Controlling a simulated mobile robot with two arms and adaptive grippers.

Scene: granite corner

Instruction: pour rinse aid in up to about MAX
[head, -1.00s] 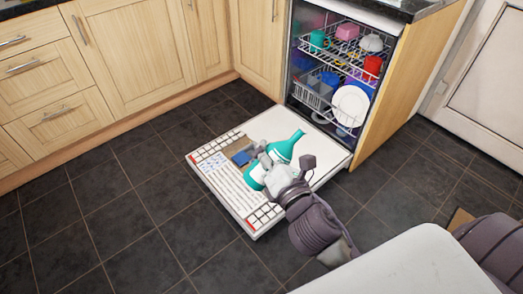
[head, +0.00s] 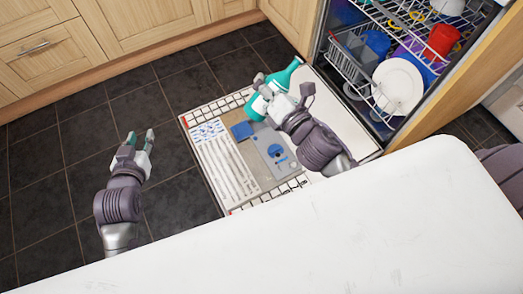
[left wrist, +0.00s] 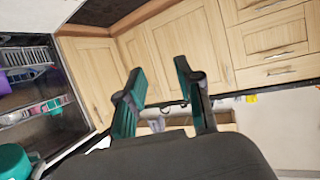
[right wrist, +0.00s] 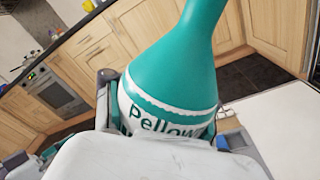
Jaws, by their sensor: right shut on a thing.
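The teal rinse aid bottle (head: 284,77) has a white label and is tilted, its neck toward the upper right in the head view. My right gripper (head: 266,92) is shut around its body, above the open dishwasher door. In the right wrist view the bottle (right wrist: 175,75) fills the middle, with its neck at the top. The grey dispenser panel (head: 266,147) on the door has a blue square flap (head: 241,131) and small round blue parts. The MAX mark is too small to read. My left gripper (head: 140,140) is open and empty, left of the door; its fingers (left wrist: 166,92) stand apart.
The dishwasher door (head: 340,128) lies lowered over the dark tiled floor (head: 90,140). Racks (head: 372,60) with a white plate (head: 398,86) and a red cup (head: 441,41) stand behind it. Wooden cabinets (head: 120,45) line the back. A white surface (head: 330,235) fills the foreground.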

